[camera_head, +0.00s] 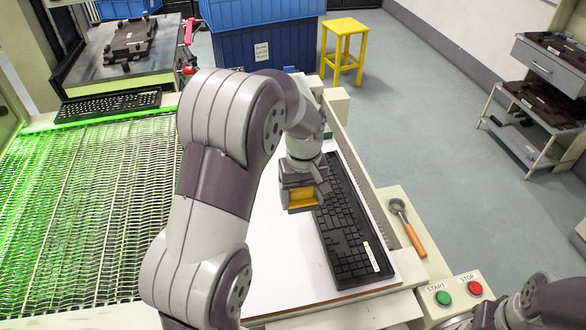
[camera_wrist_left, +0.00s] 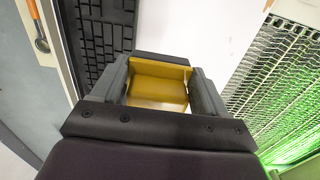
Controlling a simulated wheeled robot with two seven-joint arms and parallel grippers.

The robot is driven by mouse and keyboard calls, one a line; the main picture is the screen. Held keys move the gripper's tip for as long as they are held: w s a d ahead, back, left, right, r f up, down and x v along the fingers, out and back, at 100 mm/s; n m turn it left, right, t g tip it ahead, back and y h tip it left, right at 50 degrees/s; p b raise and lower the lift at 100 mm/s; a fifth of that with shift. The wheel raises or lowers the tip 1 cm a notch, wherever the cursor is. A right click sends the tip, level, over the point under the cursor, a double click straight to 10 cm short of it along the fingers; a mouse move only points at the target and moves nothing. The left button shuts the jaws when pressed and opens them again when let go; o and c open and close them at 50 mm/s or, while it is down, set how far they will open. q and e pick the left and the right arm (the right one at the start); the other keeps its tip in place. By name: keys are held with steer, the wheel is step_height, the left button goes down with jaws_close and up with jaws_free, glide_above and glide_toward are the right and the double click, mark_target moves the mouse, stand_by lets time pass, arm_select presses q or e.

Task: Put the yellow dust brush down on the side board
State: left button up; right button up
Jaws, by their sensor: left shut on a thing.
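My left gripper (camera_head: 305,190) is shut on the yellow dust brush (camera_head: 303,199). It is over the white work surface, at the left edge of the black keyboard (camera_head: 345,225). The wrist view shows the brush's yellow body (camera_wrist_left: 158,88) between the two fingers; its bristles are hidden. I cannot tell whether the brush touches anything below. The beige side board (camera_head: 432,262) runs along the right of the work surface. Only part of my right arm shows at the bottom right corner; its gripper is out of the picture.
An orange-handled tool (camera_head: 408,228) lies on the side board, with green START (camera_head: 443,298) and red STOP (camera_head: 475,288) buttons nearer me. A green-lit mesh conveyor (camera_head: 90,210) is on the left. Another keyboard (camera_head: 108,106) lies at its far end. The white surface (camera_head: 280,265) left of the keyboard is clear.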

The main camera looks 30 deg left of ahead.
arm_select(q)
steer(key=s+a+f, duration=0.1)
steer(key=a+f, duration=0.1)
steer(key=a, duration=0.1)
steer(key=s+a+f, duration=0.1)
steer(key=a+f, duration=0.1)
steer(key=a, duration=0.2)
steer(key=s+a+f, duration=0.1)
steer(key=a+f, duration=0.2)
steer(key=shift+s+a+p, duration=0.15)
steer(key=shift+a+p, duration=0.1)
steer(key=shift+p, duration=0.05)
steer(key=shift+s+a+f, duration=0.1)
steer(key=shift+a+f, duration=0.1)
steer(key=shift+f, duration=0.1)
step_height(320, 180, down, 3)
steer(key=shift+f, duration=0.35)
